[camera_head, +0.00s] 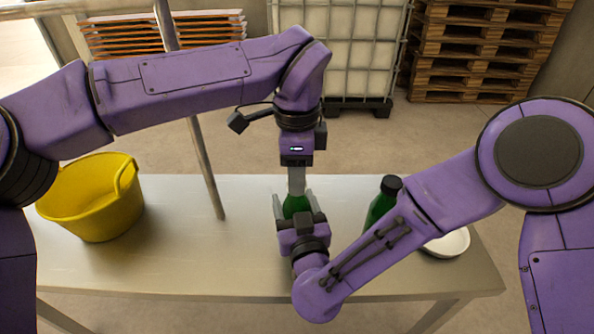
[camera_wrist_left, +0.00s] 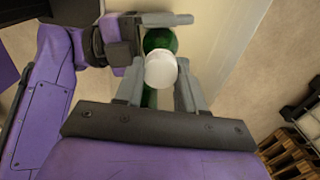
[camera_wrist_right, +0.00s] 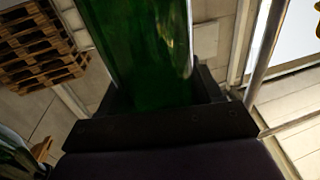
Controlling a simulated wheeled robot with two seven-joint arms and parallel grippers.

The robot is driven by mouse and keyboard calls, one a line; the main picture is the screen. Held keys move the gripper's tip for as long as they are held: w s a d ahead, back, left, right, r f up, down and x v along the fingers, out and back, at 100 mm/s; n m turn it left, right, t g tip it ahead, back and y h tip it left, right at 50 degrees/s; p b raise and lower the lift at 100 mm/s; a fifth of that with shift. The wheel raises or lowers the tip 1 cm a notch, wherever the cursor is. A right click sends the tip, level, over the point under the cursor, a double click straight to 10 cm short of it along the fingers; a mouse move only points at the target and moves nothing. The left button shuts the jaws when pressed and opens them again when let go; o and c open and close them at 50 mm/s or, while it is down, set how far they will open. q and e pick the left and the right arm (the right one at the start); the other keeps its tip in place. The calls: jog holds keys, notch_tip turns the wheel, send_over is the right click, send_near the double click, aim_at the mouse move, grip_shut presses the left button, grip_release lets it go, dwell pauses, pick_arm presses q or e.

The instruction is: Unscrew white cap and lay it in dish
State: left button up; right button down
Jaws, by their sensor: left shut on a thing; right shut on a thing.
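A green bottle (camera_head: 295,208) stands upright on the table. My right gripper (camera_head: 293,202) is shut around its body, and the green glass fills the right wrist view (camera_wrist_right: 140,50). The white cap (camera_wrist_left: 160,70) sits over the bottle in the left wrist view, between the fingers of my left gripper (camera_head: 296,185), which is shut on it from above. The cap is hidden in the head view, and I cannot tell whether it still touches the neck. The white dish (camera_head: 452,244) lies at the right of the table, partly behind my right arm, and looks empty.
A second green bottle (camera_head: 381,203) with a black cap stands behind my right forearm, between the held bottle and the dish. A yellow bucket (camera_head: 95,205) stands at the table's left.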

pick_arm(q)
jog(key=shift+r, duration=0.1)
dwell(0.5)
jog(key=shift+r, duration=1.05)
jog(key=shift+r, duration=2)
pick_arm(e)
jog(key=shift+c, duration=0.6)
grip_release()
